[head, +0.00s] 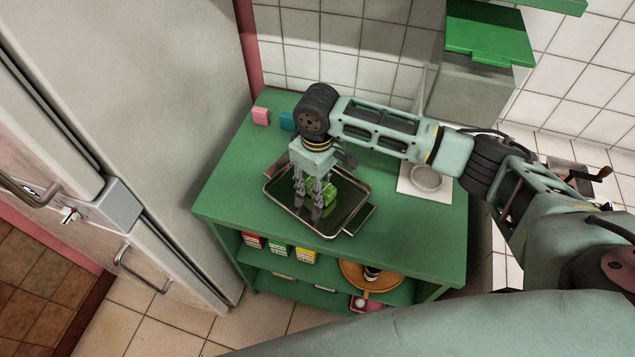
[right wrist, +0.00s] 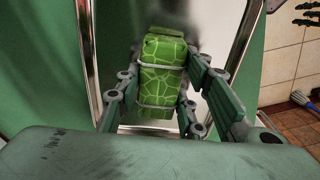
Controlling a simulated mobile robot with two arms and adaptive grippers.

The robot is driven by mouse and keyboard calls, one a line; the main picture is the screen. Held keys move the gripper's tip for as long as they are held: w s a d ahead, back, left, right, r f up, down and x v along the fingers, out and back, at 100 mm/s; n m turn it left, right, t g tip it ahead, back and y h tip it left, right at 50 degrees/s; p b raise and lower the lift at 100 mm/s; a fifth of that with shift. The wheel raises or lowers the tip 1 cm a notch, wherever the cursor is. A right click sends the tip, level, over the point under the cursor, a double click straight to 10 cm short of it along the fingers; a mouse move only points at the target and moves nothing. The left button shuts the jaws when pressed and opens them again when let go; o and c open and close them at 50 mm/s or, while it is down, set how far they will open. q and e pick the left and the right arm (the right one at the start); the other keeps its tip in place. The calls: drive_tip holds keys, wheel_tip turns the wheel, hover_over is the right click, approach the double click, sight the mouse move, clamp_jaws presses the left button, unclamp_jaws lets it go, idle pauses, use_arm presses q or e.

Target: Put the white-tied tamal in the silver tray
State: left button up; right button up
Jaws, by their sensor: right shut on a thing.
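The silver tray (head: 350,228) lies on the green worktop, a shallow dark-bottomed tray with a bright rim; its rim also shows in the right wrist view (right wrist: 92,60). My right gripper (head: 318,207) points down over the middle of the tray. It is shut on the white-tied tamal (head: 331,190), a green, leaf-patterned bundle. In the right wrist view the tamal (right wrist: 160,80) sits between the fingers, with pale bands around it, and the tray is behind it. I cannot tell whether the tamal touches the tray bottom. My left gripper is not in view.
A pink block (head: 261,116) and a teal block (head: 287,121) stand at the worktop's back left. A round dish (head: 427,178) on a white square is at the right. Cartons (head: 279,247) and a wooden plate (head: 352,273) are on the shelf below. The worktop's front is clear.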

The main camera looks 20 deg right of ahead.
drive_tip(key=shift+f, duration=0.15)
drive_tip(key=o, duration=1.2)
wheel_tip(320, 180, up, 12)
drive_tip(key=shift+r+b, duration=0.2)
drive_tip(key=shift+b, duration=0.75)
